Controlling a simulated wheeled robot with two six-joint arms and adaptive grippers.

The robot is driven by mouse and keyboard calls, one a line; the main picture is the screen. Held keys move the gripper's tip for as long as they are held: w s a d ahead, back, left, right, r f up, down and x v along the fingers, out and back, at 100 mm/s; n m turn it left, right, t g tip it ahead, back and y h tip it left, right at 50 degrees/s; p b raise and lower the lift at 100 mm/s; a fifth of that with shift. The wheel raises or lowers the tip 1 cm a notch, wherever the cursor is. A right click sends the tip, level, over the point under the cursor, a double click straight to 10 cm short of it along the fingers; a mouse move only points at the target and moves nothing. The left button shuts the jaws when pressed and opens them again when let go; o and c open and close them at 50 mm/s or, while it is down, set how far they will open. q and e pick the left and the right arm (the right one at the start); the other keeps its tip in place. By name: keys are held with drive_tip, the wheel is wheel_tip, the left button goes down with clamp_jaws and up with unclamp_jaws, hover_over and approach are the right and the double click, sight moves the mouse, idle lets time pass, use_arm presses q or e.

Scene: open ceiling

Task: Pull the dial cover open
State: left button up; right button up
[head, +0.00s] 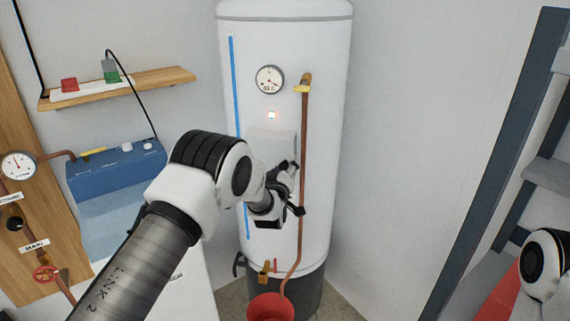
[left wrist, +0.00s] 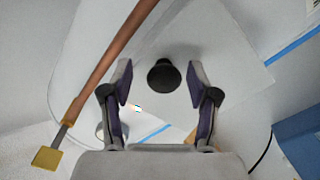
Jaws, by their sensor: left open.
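The dial cover (head: 268,140) is a pale, flat panel on the front of the white water heater (head: 325,120). It looks shut against the heater, its lower part hidden by my left arm. In the left wrist view, the panel (left wrist: 232,72) carries a round black knob (left wrist: 164,75). My left gripper (head: 292,188) is in front of the panel, with its fingers open. In the left wrist view, the knob shows between the two fingertips; I cannot tell whether they touch it. My right gripper is out of view; only part of my right arm shows at lower right.
A copper pipe (head: 304,130) with a yellow-handled valve (head: 302,88) runs down just right of the gripper. A gauge (head: 270,79) sits above the cover. A red bucket (head: 270,308) stands below. A blue box (head: 115,172) is left, a dark ladder (head: 500,150) right.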

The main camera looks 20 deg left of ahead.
use_arm(q)
drive_tip(key=shift+w+a+f, duration=0.15)
drive_tip(key=shift+w+a, duration=0.1)
drive_tip(key=c, duration=0.4)
drive_tip(key=shift+s, duration=0.1)
clamp_jaws()
drive_tip(key=shift+s, duration=0.15)
